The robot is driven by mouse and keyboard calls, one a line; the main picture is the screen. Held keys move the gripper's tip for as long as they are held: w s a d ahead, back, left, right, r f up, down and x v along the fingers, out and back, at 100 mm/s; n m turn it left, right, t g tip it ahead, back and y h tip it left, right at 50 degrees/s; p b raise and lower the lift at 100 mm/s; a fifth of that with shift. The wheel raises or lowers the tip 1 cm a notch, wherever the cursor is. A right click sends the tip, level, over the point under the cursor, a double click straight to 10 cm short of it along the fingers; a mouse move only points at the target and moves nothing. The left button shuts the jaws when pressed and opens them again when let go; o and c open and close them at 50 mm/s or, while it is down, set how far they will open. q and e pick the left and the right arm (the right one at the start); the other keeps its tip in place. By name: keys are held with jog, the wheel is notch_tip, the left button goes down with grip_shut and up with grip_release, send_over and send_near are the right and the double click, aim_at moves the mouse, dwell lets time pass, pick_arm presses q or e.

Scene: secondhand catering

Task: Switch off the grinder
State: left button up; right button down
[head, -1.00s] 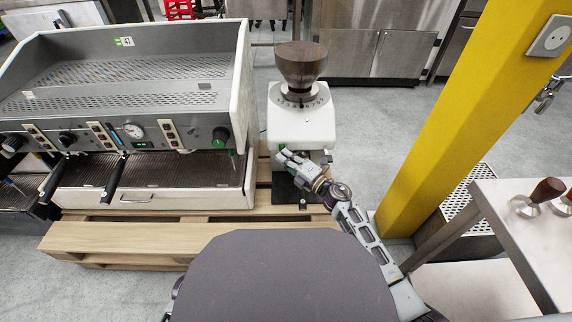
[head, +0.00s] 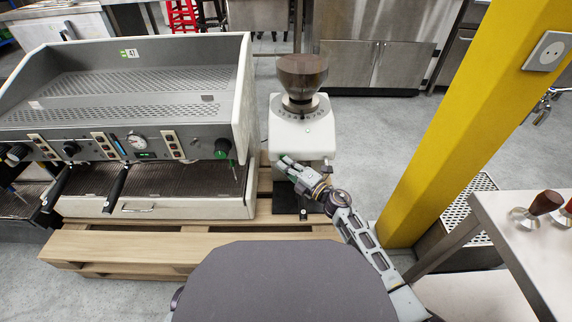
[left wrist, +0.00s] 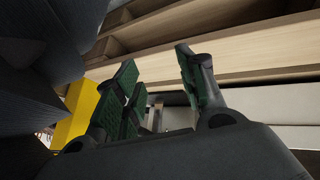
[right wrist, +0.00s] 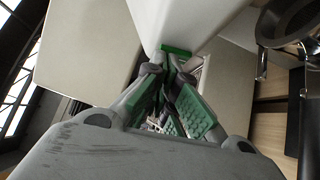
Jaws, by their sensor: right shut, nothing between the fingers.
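The grinder (head: 302,135) is a white body with a dark hopper (head: 302,78) and a numbered dial, standing upright right of the espresso machine. My right gripper (head: 284,160) is shut and empty, its fingertips at the lower front of the grinder body; whether they touch it is unclear. In the right wrist view, the shut fingers (right wrist: 166,62) point at the white body (right wrist: 180,22). A green strip lies at their tips; I cannot tell whether it is a switch or a finger pad. My left gripper (left wrist: 160,88) is open and empty, its fingers apart near wooden slats.
The espresso machine (head: 125,80) stands left of the grinder, both on a wooden pallet (head: 130,245). A yellow pillar (head: 450,130) with a socket rises on the right. Grey floor lies between grinder and pillar.

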pick_arm(q)
jog(key=r, duration=0.1)
jog(key=r+p, duration=0.1)
jog(key=r, duration=0.1)
jog(key=shift+w+a, duration=0.2)
jog(key=shift+w, duration=0.05)
pick_arm(e)
jog(key=shift+w+r, duration=0.1)
jog(key=shift+w, duration=0.05)
pick_arm(q)
jog(key=shift+w+f, duration=0.2)
jog(key=shift+f, duration=0.05)
